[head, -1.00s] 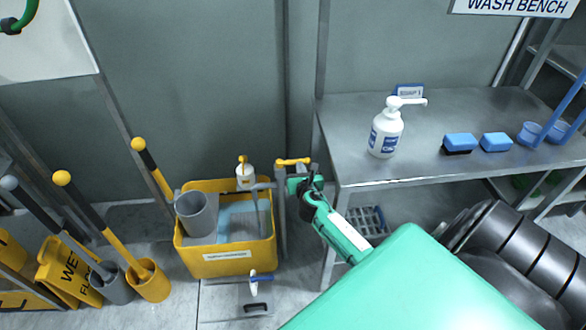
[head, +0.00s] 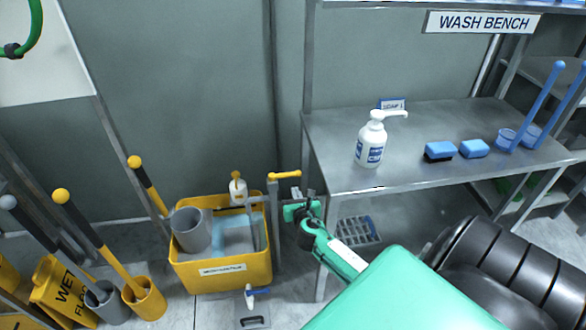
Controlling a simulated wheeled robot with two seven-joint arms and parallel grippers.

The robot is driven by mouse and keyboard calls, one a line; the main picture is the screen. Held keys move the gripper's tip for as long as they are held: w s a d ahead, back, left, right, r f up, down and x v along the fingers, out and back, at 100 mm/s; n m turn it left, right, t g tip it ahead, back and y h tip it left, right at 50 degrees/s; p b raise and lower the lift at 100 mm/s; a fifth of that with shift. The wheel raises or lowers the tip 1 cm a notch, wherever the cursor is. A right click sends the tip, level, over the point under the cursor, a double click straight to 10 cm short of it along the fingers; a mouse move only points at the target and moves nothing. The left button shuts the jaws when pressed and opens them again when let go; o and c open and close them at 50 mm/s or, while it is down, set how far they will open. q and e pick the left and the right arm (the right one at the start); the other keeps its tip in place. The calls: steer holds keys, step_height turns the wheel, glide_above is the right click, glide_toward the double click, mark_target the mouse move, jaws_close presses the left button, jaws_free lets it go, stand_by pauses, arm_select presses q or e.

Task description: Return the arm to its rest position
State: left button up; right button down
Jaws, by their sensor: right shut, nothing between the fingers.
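My right arm comes in from the lower right, with a green cover and a dark ribbed part. My right gripper (head: 290,203) is at its far end, beside the left front leg of the wash bench and just right of the yellow tub. It looks shut and holds nothing. Its fingertips are small and partly hidden against a grey post with a yellow handle (head: 285,175). My left gripper is not in view.
The yellow tub (head: 225,277) holds a grey cup (head: 191,230) and liquid. The metal wash bench (head: 400,177) carries a soap pump bottle (head: 371,143), blue sponges (head: 474,148) and blue-handled brushes (head: 543,105). Yellow and grey brush holders (head: 146,299) and a wet-floor sign (head: 62,290) stand left.

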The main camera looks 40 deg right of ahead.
steer(key=v, duration=0.6)
steer(key=shift+a, duration=0.2)
